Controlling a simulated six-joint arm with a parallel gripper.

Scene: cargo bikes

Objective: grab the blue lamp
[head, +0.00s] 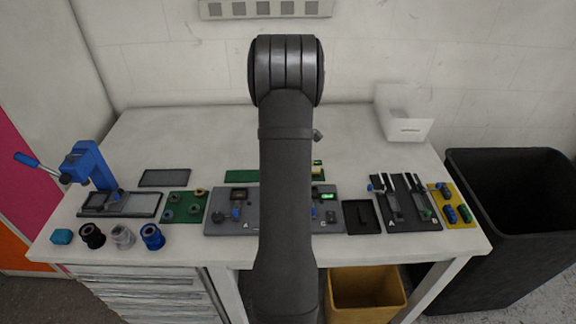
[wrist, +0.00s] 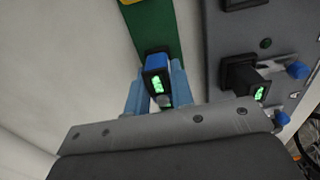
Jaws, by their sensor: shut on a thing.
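The blue lamp (wrist: 157,62) shows in the wrist view, a small blue block with a black-framed face and lit green digits. My gripper (wrist: 155,90) has its light-blue fingers on either side of the lamp and is shut on it. The lamp is at the near end of the visible part of the green mat (wrist: 151,22); I cannot tell whether it touches the mat. In the head view my arm hides the gripper and the blue lamp, and covers part of the green mat (head: 240,176).
A yellow piece (head: 318,175) stands at the mat's right end. The grey board (head: 240,193) with lit displays and knobs lies in front of it. A blue press (head: 88,165) stands at left, a white box (head: 404,128) at back right. The back of the table is mostly clear.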

